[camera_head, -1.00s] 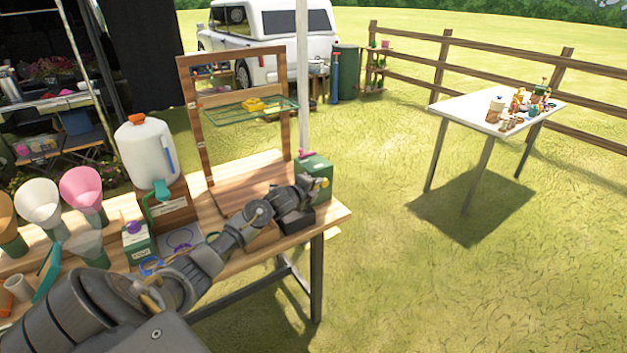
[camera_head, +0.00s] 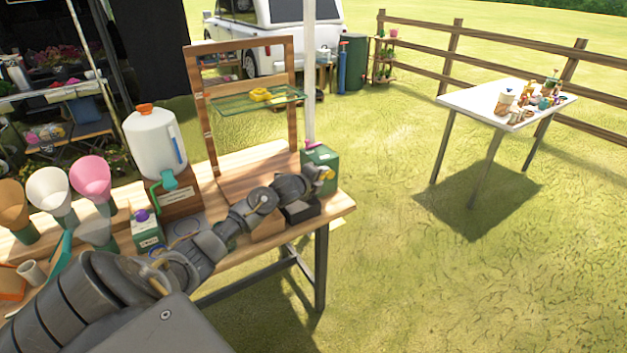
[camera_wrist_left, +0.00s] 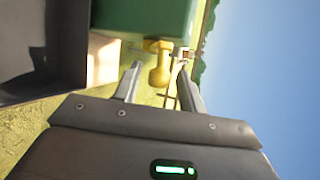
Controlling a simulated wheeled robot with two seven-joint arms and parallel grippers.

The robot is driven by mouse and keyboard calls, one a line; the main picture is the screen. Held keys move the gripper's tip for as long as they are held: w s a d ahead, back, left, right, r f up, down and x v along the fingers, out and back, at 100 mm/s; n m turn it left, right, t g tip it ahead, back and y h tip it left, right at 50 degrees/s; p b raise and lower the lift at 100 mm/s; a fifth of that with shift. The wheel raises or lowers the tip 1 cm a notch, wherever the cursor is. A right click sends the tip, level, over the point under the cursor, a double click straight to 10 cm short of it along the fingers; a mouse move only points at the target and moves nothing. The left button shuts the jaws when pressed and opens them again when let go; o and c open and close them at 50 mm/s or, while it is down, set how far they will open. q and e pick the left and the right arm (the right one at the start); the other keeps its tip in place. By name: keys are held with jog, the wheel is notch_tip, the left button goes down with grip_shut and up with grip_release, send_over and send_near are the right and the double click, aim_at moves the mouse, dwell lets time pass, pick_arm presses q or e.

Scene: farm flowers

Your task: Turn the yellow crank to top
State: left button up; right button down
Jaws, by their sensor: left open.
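The yellow crank (camera_head: 328,173) is on the side of a green box (camera_head: 320,157) at the right end of the wooden table. My left gripper (camera_head: 316,181) is at this end of the table, beside the box. In the left wrist view the crank's yellow handle (camera_wrist_left: 159,66) shows between the two open fingertips of my left gripper (camera_wrist_left: 160,69), with gaps seen on both sides. The green box (camera_wrist_left: 140,16) fills the top of that view. My arm and gripper partly hide the crank in the head view. My right gripper is not in view.
A dark open tray (camera_head: 300,208) sits just beside the gripper. A wooden frame with a green mesh shelf (camera_head: 250,101), a white jug (camera_head: 148,150) and several funnels (camera_head: 92,182) stand on the table. Open grass lies right, before a white table (camera_head: 470,98).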

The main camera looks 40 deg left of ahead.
pick_arm(q)
jog(key=b+v, duration=0.1)
jog(key=v, duration=0.9)
